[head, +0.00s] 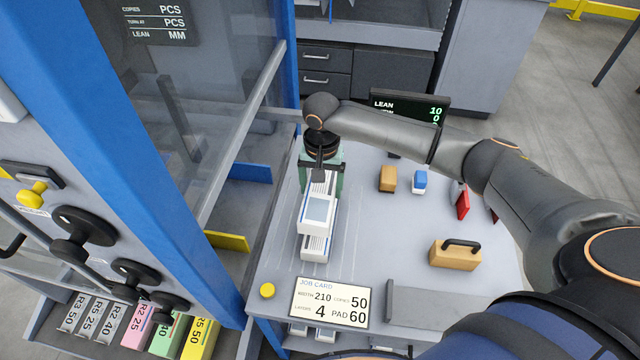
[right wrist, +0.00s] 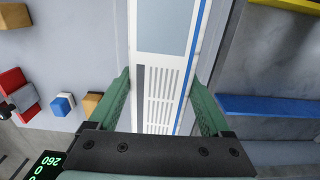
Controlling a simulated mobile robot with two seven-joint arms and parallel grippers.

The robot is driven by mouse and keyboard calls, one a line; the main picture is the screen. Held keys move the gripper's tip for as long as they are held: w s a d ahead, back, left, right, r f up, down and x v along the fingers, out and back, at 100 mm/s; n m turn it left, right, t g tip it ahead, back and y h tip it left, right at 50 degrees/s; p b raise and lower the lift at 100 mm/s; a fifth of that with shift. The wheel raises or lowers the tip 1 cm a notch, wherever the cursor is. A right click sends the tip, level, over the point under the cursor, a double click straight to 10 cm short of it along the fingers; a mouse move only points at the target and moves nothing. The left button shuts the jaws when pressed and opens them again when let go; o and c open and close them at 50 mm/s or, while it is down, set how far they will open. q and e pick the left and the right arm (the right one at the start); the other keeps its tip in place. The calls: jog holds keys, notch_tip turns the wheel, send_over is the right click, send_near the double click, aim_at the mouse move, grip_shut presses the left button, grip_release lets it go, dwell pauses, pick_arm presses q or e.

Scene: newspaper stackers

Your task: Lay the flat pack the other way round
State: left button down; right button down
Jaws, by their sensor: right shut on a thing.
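A flat pack (head: 319,208) of newspaper, white with a grey picture and a blue edge stripe, sits at the left of the grey table. My right gripper (head: 321,178) has its green fingers on either side of the pack's far end and is shut on it. In the right wrist view the pack (right wrist: 165,95) runs between the fingers of the gripper (right wrist: 160,85). Another printed white pack (head: 314,247) shows under its near end; whether they touch is unclear. My left gripper is not in view.
A job card (head: 330,302) and yellow button (head: 267,290) are at the table's near edge. A tan block with black handle (head: 455,254), tan block (head: 388,179), blue-white block (head: 420,182) and red block (head: 462,203) stand right. A blue-framed machine (head: 130,150) borders the left.

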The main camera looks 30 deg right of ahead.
aim_at(321, 185)
dwell(0.3)
jog(key=shift+f+b, duration=1.2)
jog(key=shift+f, duration=2.65)
jog(key=shift+f, duration=0.45)
grip_release()
notch_tip(321, 185, up, 12)
jog(key=shift+f, duration=0.1)
jog(key=shift+r, duration=0.4)
jog(key=shift+s, duration=0.1)
